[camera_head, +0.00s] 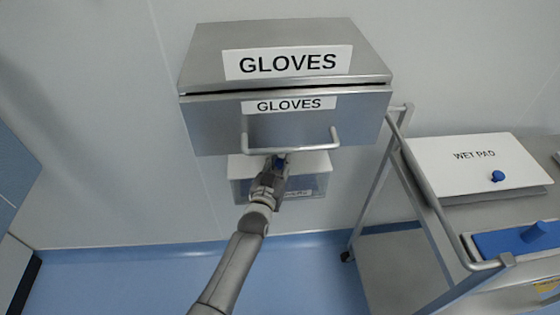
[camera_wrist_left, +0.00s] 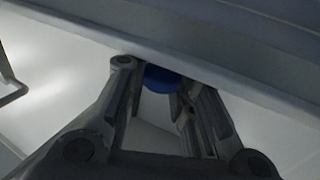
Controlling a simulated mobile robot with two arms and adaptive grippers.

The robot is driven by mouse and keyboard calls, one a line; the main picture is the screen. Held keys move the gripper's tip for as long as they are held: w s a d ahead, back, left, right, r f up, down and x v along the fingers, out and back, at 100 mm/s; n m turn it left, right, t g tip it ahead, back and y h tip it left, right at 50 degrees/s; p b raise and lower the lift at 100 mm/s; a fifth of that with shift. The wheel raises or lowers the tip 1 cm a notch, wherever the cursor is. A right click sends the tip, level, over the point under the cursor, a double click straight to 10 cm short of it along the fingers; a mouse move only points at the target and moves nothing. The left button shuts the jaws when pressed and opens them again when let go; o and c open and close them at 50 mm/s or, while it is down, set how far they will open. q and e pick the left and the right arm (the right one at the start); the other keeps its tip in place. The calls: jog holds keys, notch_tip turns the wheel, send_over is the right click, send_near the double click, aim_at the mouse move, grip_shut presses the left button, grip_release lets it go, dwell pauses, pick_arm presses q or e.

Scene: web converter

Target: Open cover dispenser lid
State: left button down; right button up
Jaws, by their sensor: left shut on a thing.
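The cover dispenser (camera_head: 318,184) is a small box on the wall below the steel gloves box. Its white lid (camera_head: 312,163) shows on both sides of my gripper, and its blue knob (camera_head: 281,164) is partly hidden by the fingers. In the left wrist view the blue knob (camera_wrist_left: 160,79) sits between the two fingers. My left gripper (camera_head: 277,170) is shut on the knob, just under the gloves box handle. The lid appears down on the box; I cannot tell if it is slightly raised. My right gripper is in neither view.
The steel gloves box (camera_head: 215,128) with its bar handle (camera_head: 290,149) overhangs close above the lid. A metal cart (camera_head: 395,160) stands at the right with a wet pad box (camera_head: 470,172) and a blue-lidded box (camera_head: 510,241).

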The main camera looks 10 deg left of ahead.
pick_arm(q)
jog(key=shift+r, duration=0.25)
jog(key=shift+w, duration=0.1)
jog(key=shift+r, duration=0.2)
jog(key=shift+w+a+r+p, duration=0.1)
jog(key=shift+w+r+p, duration=0.25)
jog(key=shift+r, duration=0.3)
jog(key=shift+w+a+r+p, duration=0.1)
jog(key=shift+r+p, duration=0.4)
jog(key=shift+r, duration=0.15)
jog(key=shift+w+r+p, duration=0.25)
jog(key=shift+r+p, duration=0.15)
jog(key=shift+r, duration=0.25)
jog(key=shift+w+a+r, duration=0.15)
jog(key=shift+w+r, duration=0.35)
jog(key=shift+r, duration=0.2)
jog(key=shift+w+a+r+p, duration=0.2)
jog(key=shift+w+r+p, duration=0.2)
jog(key=shift+w, duration=0.1)
jog(key=shift+f, duration=0.1)
dwell(0.4)
